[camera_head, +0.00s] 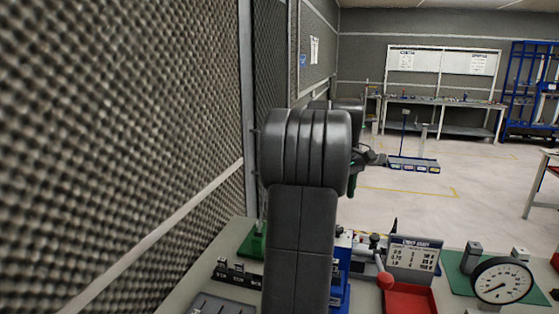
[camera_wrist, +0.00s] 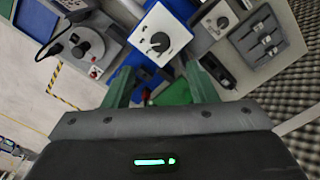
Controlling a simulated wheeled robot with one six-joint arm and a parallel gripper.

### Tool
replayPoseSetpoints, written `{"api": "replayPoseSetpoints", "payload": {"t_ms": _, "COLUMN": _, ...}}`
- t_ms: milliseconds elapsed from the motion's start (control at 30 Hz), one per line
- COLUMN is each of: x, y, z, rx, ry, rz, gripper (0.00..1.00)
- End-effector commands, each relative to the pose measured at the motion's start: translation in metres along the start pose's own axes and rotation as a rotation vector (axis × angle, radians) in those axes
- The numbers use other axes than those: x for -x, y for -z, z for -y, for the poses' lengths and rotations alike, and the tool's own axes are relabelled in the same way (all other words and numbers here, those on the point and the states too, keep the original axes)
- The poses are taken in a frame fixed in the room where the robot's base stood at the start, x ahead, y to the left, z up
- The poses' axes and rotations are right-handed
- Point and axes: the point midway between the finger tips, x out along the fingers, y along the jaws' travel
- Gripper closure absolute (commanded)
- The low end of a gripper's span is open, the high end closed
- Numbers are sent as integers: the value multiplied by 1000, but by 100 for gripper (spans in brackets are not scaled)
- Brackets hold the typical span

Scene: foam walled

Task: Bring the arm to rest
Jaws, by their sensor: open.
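My arm (camera_head: 305,200), dark grey, rises in the middle of the head view and bends away from the camera over the workbench. My gripper (camera_wrist: 157,70) shows in the wrist view as two green fingers set wide apart, open, with nothing held between them. In the head view it is mostly hidden behind the arm. In the wrist view, a blue device with a white dial panel (camera_wrist: 160,35) lies beyond the fingertips. I cannot tell the exact gap between them.
The workbench (camera_head: 235,232) carries a red tray (camera_head: 410,298), a round gauge (camera_head: 502,281), a sign board (camera_head: 414,256) and a green stand (camera_head: 253,243). A foam wall (camera_head: 120,130) stands close on the left. Open floor (camera_head: 400,208) lies beyond the bench.

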Motion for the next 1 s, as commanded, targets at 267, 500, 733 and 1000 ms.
{"api": "replayPoseSetpoints", "payload": {"t_ms": 267, "x": -56, "y": -1, "z": 1, "rx": 0, "ry": 3, "rz": 3, "gripper": 48}}
{"api": "replayPoseSetpoints", "payload": {"t_ms": 500, "x": -103, "y": -1, "z": 1, "rx": -1, "ry": 4, "rz": 4, "gripper": 48}}
{"api": "replayPoseSetpoints", "payload": {"t_ms": 733, "x": -103, "y": 0, "z": 0, "rx": -190, "ry": 0, "rz": 0, "gripper": 48}}
{"api": "replayPoseSetpoints", "payload": {"t_ms": 1000, "x": -103, "y": 0, "z": 0, "rx": -406, "ry": 0, "rz": -1, "gripper": 48}}
